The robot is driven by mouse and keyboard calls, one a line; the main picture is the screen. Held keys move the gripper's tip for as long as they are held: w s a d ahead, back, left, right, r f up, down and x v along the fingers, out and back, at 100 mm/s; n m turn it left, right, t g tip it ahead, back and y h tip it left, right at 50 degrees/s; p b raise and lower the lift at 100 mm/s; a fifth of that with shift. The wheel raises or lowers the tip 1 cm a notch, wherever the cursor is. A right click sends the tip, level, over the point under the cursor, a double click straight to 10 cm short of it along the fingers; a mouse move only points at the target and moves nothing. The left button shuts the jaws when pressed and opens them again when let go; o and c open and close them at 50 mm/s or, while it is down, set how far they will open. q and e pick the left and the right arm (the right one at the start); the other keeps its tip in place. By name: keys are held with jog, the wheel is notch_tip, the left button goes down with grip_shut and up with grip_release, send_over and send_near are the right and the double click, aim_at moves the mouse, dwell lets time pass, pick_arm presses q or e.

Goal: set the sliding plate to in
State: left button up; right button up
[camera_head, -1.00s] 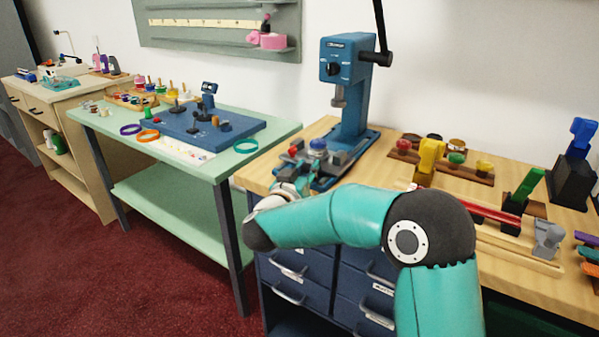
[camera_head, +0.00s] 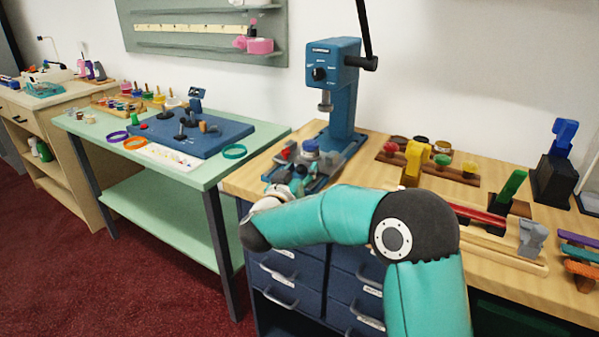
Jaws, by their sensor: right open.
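A blue press (camera_head: 335,92) with a dark knob and a side handle stands at the left end of the wooden counter (camera_head: 240,183). Its low blue base holds small grey, red and blue parts (camera_head: 311,150). I cannot tell for sure which part is the sliding plate, or how far in it sits. My right gripper (camera_head: 291,178) is open at the front of the press base, close to these parts. Its fingers are small and partly merge with them, so I cannot tell if they touch. My teal right forearm hides the counter's front edge there. My left gripper is not in view.
Wooden racks with coloured knobs (camera_head: 442,160), a yellow block (camera_head: 413,160), a red bar (camera_head: 472,213) and a black stand (camera_head: 553,180) fill the counter to the right. A green table (camera_head: 215,175) with a blue lever board (camera_head: 215,140) stands left.

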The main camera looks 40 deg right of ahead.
jog(key=v, duration=1.1)
jog(key=shift+s+a, duration=0.2)
jog(key=shift+a, duration=0.05)
